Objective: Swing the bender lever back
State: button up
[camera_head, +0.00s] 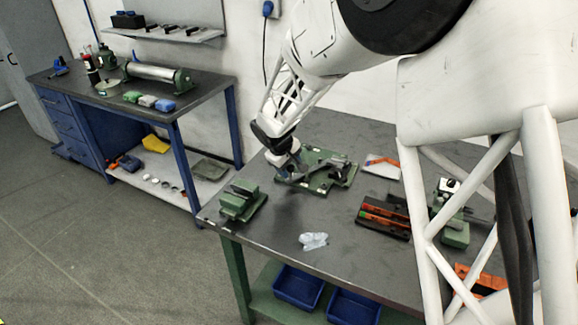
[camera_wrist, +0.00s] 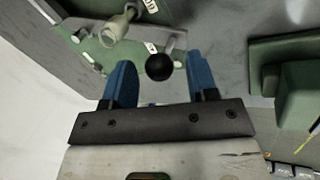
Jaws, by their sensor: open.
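The bender (camera_head: 318,172) is a green plate with metal parts, lying on the dark workbench. It fills the upper left of the wrist view (camera_wrist: 92,52). The lever's black ball knob (camera_wrist: 158,67) shows between the blue fingertips of my gripper (camera_wrist: 161,74), with gaps visible on both sides. A short pale rod (camera_wrist: 179,41) by the knob looks like part of the lever. In the head view my gripper (camera_head: 285,162) is at the left end of the bender, open and empty. There my gripper hides the knob.
A green vise-like block (camera_head: 243,201) stands just left of the bender and shows at right in the wrist view (camera_wrist: 300,92). A dark tray (camera_head: 384,217) with orange and green tools lies to the right. Crumpled clear film (camera_head: 313,240) lies in front. Bench between them is bare.

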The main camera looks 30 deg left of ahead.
grip_shut()
dwell(0.4)
jog(key=shift+a, duration=0.15)
jog(key=shift+w+a+m, duration=0.5)
jog(key=shift+a+m, duration=0.1)
jog(key=shift+a, duration=0.05)
jog(key=w+a+m+h, duration=0.1)
jog(key=w+a+m, duration=0.1)
jog(key=w+a+m+g, duration=0.1)
jog(key=w+a+m, duration=0.1)
jog(key=w+a, duration=0.1)
jog(key=shift+m+h, duration=0.4)
jog(key=w+a+m, duration=0.1)
jog(key=w+m, duration=0.1)
jog(key=w+a+m+g, duration=0.1)
jog(key=w, duration=0.2)
jog(key=w+m, duration=0.2)
jog(key=w, duration=0.1)
jog(key=shift+a+m+g+h, duration=0.3)
jog(key=shift+a+g+h, duration=0.1)
jog(key=shift+w+m, duration=0.6)
jog(key=shift+w, duration=0.3)
